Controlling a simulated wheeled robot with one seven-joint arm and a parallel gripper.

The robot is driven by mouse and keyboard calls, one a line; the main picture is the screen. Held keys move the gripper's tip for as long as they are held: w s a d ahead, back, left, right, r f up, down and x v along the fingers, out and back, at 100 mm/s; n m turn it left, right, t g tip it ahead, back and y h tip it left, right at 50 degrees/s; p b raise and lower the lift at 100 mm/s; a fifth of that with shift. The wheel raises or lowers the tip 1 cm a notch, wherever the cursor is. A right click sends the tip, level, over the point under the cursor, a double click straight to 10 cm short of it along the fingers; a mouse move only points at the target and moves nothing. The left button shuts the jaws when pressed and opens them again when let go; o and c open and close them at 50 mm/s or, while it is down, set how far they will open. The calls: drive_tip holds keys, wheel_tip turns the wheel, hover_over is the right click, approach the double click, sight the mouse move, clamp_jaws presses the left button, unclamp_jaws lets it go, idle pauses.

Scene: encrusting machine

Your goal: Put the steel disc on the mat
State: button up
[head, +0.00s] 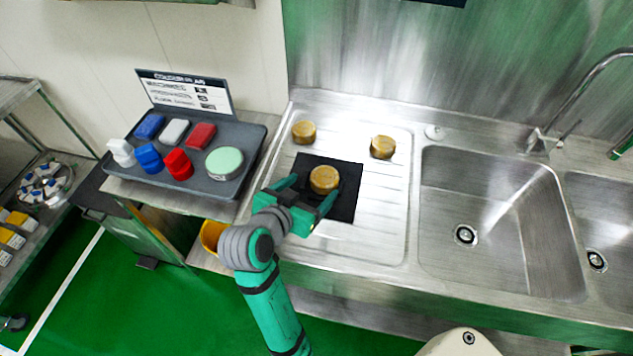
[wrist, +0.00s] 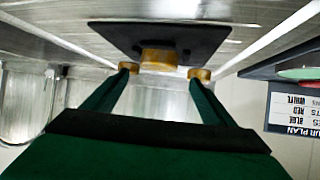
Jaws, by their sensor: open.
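Three round, brass-coloured discs show on the steel drainboard; none looks plainly steel-grey. One disc (head: 324,179) sits on the black square mat (head: 345,207), near its middle. The other two stand on bare metal beyond the mat, at back left (head: 304,131) and back right (head: 382,147). My gripper (head: 316,186) is open and low over the mat's near side, its fingers pointing at the disc on the mat. The wrist view is upside down; there this disc (wrist: 157,60) shows between the fingertips (wrist: 160,78), with the mat (wrist: 205,37) around it. Finger contact cannot be told.
A dark tray (head: 213,140) with coloured blocks and a pale green round piece stands left, a sign (head: 185,92) behind it. A sink basin (head: 490,200) and tap (head: 575,95) are right. Bare drainboard (head: 385,200) lies right of the mat.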

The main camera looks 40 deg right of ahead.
drive_tip(key=shift+v, duration=2.5)
